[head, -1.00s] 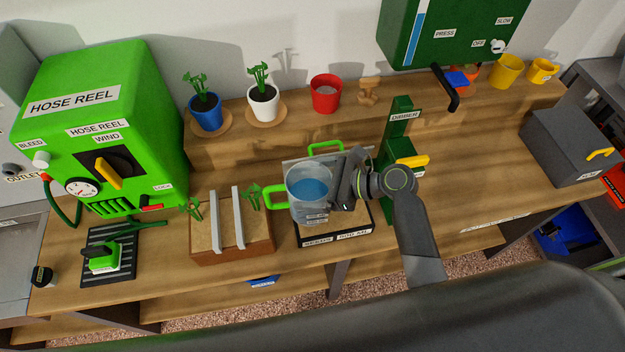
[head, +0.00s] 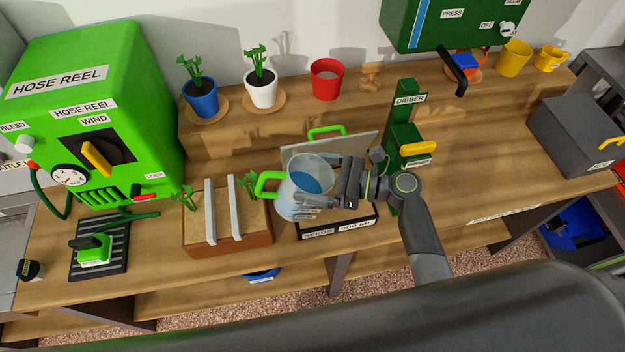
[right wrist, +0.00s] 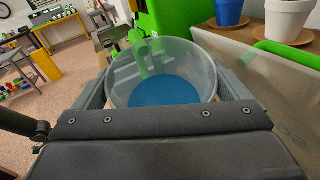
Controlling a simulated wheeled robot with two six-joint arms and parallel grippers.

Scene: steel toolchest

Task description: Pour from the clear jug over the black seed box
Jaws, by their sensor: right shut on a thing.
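The clear jug (head: 309,177) with a green handle (head: 268,185) holds blue liquid. My right gripper (head: 335,183) is shut on the jug's side and holds it over the black seed box (head: 362,217). The jug is tilted a little toward the left in the head view. In the right wrist view the jug (right wrist: 165,62) sits between the fingers with blue liquid inside. The seed box has a raised lid (head: 360,146) behind the jug; most of its inside is hidden by the jug and gripper. No stream of liquid shows. My left gripper is not in view.
A wooden tray with two grey bars (head: 228,247) stands just left of the jug. A green dibber stand (head: 404,145) is close on the right. The green hose reel (head: 95,120) is far left. Potted plants and a red pot (head: 327,80) line the back shelf.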

